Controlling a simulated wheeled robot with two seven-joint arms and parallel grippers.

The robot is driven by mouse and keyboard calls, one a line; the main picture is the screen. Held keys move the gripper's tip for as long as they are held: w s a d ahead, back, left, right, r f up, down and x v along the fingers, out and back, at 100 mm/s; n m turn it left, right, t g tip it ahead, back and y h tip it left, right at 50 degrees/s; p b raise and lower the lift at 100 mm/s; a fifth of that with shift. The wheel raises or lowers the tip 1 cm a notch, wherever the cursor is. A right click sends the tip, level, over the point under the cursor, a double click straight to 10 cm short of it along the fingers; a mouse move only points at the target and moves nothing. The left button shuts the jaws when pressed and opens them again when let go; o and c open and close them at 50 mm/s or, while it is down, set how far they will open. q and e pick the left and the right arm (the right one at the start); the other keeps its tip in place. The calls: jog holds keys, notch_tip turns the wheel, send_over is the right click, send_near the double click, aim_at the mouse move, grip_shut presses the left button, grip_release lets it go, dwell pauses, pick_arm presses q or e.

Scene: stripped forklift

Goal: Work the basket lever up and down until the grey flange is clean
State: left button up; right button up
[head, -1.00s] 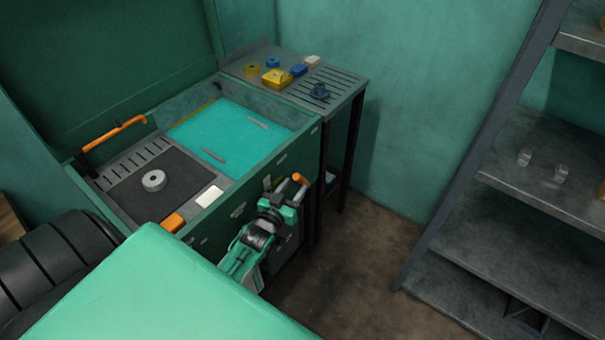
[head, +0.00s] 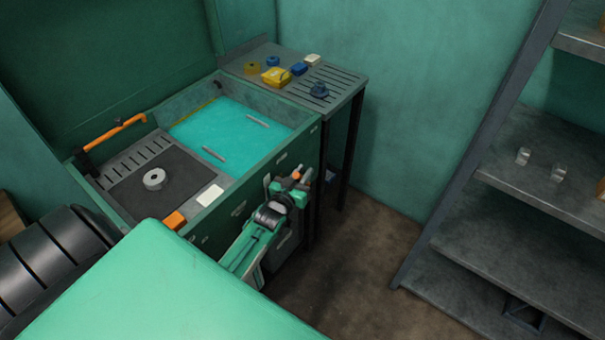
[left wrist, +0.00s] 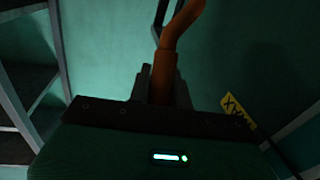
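A grey ring with a centre hole (head: 154,179), which looks like the grey flange, lies on a dark mat left of the tank. The tank holds turquoise liquid (head: 235,135), with two thin grey bars showing at its surface; the basket below cannot be made out. The orange basket lever (head: 296,174) is at the tank's right front outer side, mostly hidden by my left gripper (head: 299,184). In the left wrist view the orange lever (left wrist: 179,35) runs between the fingers of my left gripper (left wrist: 162,88), which are close against it on both sides. My right gripper is out of view.
A slatted side table (head: 345,87) behind the tank holds yellow, blue and white items. Another orange handle (head: 118,132) is at the tank's left. A grey shelf rack (head: 540,190) stands at right. Bare floor (head: 350,270) lies between.

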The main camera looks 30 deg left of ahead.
pick_arm(q)
grip_shut()
jog(key=shift+w+r+p, duration=0.15)
jog(key=shift+r+p, duration=0.15)
jog(key=shift+p, duration=0.3)
jog(key=w+g+p, duration=0.6)
jog(key=p, duration=0.4)
jog(key=shift+w+d+r+m, duration=0.2)
jog(key=shift+d+r+m, duration=0.05)
jog(key=shift+r+m, duration=0.15)
jog(key=o, duration=0.9)
grip_release()
jog(key=shift+f, duration=0.1)
jog(key=shift+c, duration=0.2)
